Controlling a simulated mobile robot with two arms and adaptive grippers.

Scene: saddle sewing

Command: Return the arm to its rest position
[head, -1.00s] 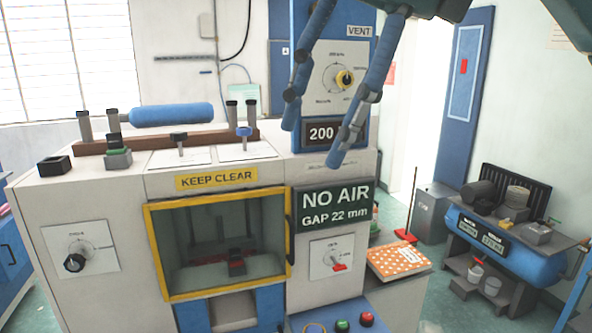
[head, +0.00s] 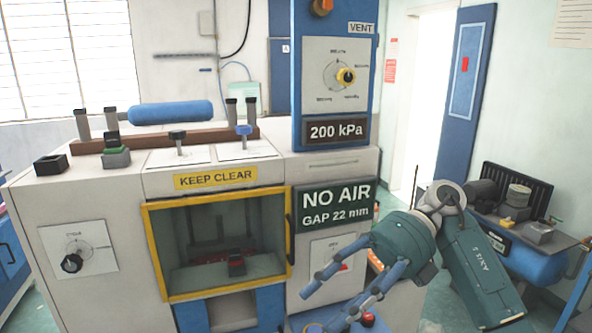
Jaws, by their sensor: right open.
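My right gripper (head: 325,304) is at the lower right of the head view, in front of the machine's lower right panel. Its blue fingers are spread apart, pointing to the lower left, with nothing between them. My right arm (head: 478,268) is folded down at the right, in front of the blue compressor. The gripper partly hides the lower dial panel and the buttons. My left gripper does not show.
The white machine (head: 110,205) has a yellow-framed window (head: 216,294) and a "NO AIR GAP 22 mm" display (head: 335,207). A compressor (head: 540,262) stands at the right.

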